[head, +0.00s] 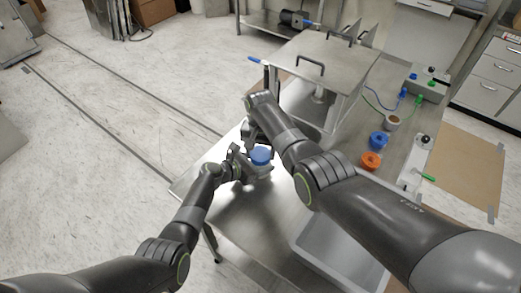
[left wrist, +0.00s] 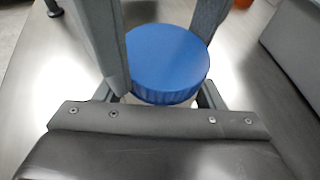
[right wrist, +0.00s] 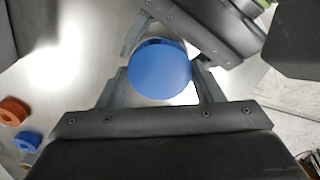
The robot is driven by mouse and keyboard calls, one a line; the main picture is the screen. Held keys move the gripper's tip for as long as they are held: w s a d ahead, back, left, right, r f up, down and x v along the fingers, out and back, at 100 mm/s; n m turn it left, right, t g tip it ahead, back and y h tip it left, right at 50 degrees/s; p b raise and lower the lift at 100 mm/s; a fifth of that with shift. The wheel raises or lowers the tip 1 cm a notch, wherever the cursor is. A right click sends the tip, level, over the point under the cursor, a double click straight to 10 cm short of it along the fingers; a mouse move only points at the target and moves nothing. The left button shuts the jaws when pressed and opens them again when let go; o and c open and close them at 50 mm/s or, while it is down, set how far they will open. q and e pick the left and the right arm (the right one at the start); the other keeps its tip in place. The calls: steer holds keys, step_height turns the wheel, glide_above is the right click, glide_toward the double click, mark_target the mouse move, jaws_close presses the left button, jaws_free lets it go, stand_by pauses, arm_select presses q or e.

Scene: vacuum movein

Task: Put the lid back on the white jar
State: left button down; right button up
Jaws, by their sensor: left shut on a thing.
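The blue lid (head: 260,156) sits on the white jar, level as far as I can tell; it also shows in the left wrist view (left wrist: 168,60) and the right wrist view (right wrist: 160,70). Only a thin strip of the white jar (left wrist: 135,99) shows under the lid. My left gripper (head: 250,170) is shut on the jar, low at its sides. My right gripper (right wrist: 162,80) is above, pointing down, its fingers apart on opposite sides of the lid. Its fingers also show in the left wrist view. I see no clear grip on the lid.
An orange lid-like piece (head: 371,160) and a blue one (head: 378,140) lie to the right on the metal table (head: 240,215). A grey bin (head: 335,258) stands at the front right. A steel chamber with handles (head: 325,60) stands behind. The table's left edge is near the jar.

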steer(key=m, duration=0.4)
steer(key=shift+m, duration=0.3)
steer(key=m, duration=0.3)
steer(key=o, duration=1.1)
steer(key=shift+r, duration=2.25)
steer(key=shift+c, duration=0.5)
